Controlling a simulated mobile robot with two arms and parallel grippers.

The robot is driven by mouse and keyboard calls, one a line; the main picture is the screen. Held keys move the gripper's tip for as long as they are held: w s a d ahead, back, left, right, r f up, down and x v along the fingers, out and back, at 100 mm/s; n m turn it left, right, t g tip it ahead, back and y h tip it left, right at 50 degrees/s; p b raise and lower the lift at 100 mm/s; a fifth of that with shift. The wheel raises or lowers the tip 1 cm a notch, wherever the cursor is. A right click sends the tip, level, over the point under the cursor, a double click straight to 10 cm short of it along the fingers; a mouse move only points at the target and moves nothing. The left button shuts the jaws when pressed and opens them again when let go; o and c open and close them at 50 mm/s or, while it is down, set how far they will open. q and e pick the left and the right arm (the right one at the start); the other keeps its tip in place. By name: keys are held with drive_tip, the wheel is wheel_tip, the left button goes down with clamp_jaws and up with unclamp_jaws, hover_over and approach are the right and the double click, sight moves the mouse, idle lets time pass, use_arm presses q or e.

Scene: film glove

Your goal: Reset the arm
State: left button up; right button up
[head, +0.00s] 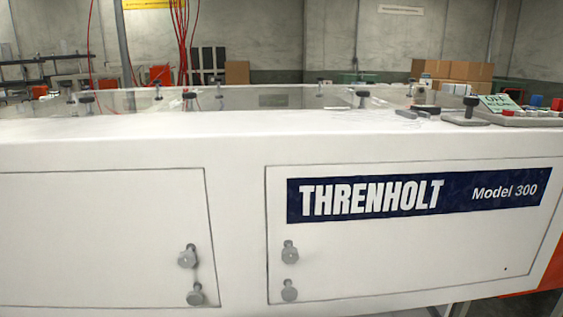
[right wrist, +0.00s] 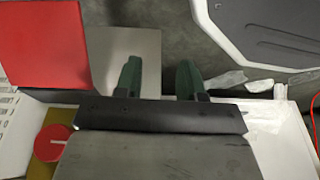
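My right gripper (right wrist: 159,72) shows in the right wrist view. Its two dark green fingers stand apart with nothing between them, so it is open and empty. Neither gripper shows in the head view, and my left gripper is in no view. The head view faces a white machine (head: 100,150) with a dark blue "THRENHOLT Model 300" label (head: 415,194) and two front panels with grey knobs.
The machine's top carries black knobs and a control box with coloured buttons (head: 530,113). In the right wrist view, a red panel (right wrist: 42,45), a grey square (right wrist: 122,45), a red round piece (right wrist: 50,143) and crumpled clear film (right wrist: 228,80) lie around the gripper.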

use_arm(q)
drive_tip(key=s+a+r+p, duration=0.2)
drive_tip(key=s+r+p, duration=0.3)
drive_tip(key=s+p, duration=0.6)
drive_tip(key=p, duration=0.2)
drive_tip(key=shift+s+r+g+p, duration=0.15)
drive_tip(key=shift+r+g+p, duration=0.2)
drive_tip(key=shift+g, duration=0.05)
use_arm(e)
drive_tip(key=s+r+n+g, duration=0.1)
drive_tip(key=s+r, duration=0.4)
drive_tip(key=s, duration=0.6)
drive_tip(key=shift+s+d+n+g, duration=0.25)
drive_tip(key=shift+d+n+g, duration=0.05)
drive_tip(key=shift+n+g, duration=0.1)
